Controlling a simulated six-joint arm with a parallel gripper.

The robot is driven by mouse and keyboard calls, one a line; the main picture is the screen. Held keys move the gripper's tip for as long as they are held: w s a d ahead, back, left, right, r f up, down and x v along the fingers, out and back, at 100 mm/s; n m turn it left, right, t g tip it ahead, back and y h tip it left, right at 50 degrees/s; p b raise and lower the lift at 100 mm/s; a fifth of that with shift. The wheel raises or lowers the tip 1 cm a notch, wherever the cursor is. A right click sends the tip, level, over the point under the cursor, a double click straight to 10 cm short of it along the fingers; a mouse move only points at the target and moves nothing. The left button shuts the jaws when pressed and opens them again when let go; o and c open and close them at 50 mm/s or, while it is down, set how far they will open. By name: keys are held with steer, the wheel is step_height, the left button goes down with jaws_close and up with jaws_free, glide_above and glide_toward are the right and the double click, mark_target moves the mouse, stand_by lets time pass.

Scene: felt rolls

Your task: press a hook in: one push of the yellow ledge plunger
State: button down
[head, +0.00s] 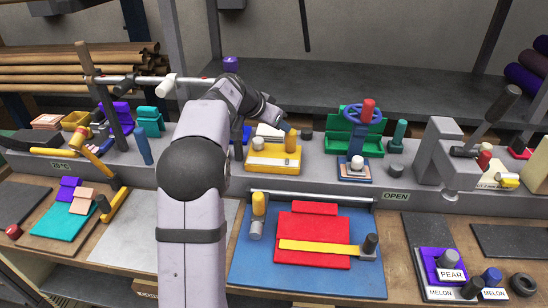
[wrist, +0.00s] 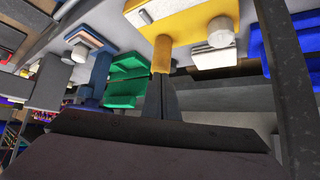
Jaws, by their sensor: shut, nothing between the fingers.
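The yellow ledge plunger (head: 291,143) stands upright on a yellow base block (head: 272,163) on the grey ledge, beside a white round knob (head: 257,144). In the wrist view the plunger (wrist: 162,52) hangs from the base (wrist: 190,14), with the white knob (wrist: 221,32) beside it. My gripper (head: 285,126) is shut and empty, its tips at the plunger's top end. In the wrist view my gripper (wrist: 160,80) lines up with the plunger's end; I cannot tell whether they touch. I cannot make out a hook for certain.
Right of the plunger stand a green block (head: 340,132) with a blue handwheel (head: 362,117) and a grey press (head: 447,150). In front, a blue mat (head: 250,268) bears red felt (head: 310,258).

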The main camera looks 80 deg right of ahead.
step_height(320, 180, up, 5)
steer(key=p, duration=0.3)
steer(key=shift+f, duration=0.15)
steer(key=b+v, duration=0.2)
steer(key=v, duration=0.5)
stand_by(0.4)
steer(key=shift+w, duration=0.1)
